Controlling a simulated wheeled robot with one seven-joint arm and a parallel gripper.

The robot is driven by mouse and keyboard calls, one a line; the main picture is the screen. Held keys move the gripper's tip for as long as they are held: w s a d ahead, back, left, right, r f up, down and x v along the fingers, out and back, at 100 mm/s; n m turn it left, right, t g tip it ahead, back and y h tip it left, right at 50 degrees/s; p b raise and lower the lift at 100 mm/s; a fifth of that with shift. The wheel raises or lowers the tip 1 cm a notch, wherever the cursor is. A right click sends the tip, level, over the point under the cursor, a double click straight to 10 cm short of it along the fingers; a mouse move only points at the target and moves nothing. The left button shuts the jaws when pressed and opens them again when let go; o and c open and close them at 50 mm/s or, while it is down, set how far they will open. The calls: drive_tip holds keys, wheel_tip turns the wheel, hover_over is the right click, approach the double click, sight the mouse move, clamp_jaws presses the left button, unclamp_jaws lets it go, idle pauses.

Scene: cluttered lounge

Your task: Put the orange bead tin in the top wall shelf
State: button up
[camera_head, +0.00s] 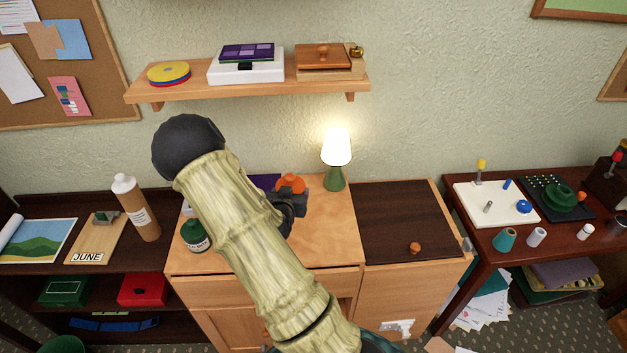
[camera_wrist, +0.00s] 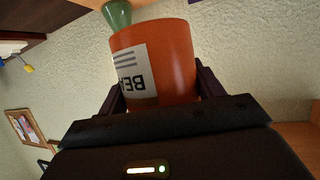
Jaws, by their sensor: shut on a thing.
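The orange bead tin (camera_head: 290,182) is held over the light wooden cabinet, left of the lamp. In the wrist view the orange tin (camera_wrist: 172,62) fills the space between the fingers, its white label with black letters upside down. My gripper (camera_head: 291,198) is shut on it; my arm hides part of the gripper and cabinet. A wooden wall shelf (camera_head: 205,94) is above and behind, the only wall shelf I see. I cannot tell whether the tin touches the cabinet top.
The shelf holds coloured discs (camera_head: 168,72), a white box (camera_head: 246,70) and wooden boxes (camera_head: 328,62); small gaps lie between them. A lit lamp (camera_head: 336,160) stands close right of the tin.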

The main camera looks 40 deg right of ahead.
drive_tip(key=a+r+n+t+y+p, duration=0.1)
drive_tip(key=a+n+y+p, duration=0.3)
drive_tip(key=a, duration=0.6)
drive_tip(key=a+r+n+t+y+p, duration=0.1)
drive_tip(key=a+n+t+y+p, duration=0.2)
drive_tip(key=a+p, duration=0.4)
drive_tip(key=a+n+y, duration=0.1)
drive_tip(key=a+y, duration=0.1)
drive_tip(key=a, duration=0.1)
drive_tip(key=shift+s+a+r+n, duration=0.2)
drive_tip(key=shift+a+r+n, duration=0.1)
drive_tip(key=shift+n, duration=0.1)
drive_tip(key=shift+w, duration=0.1)
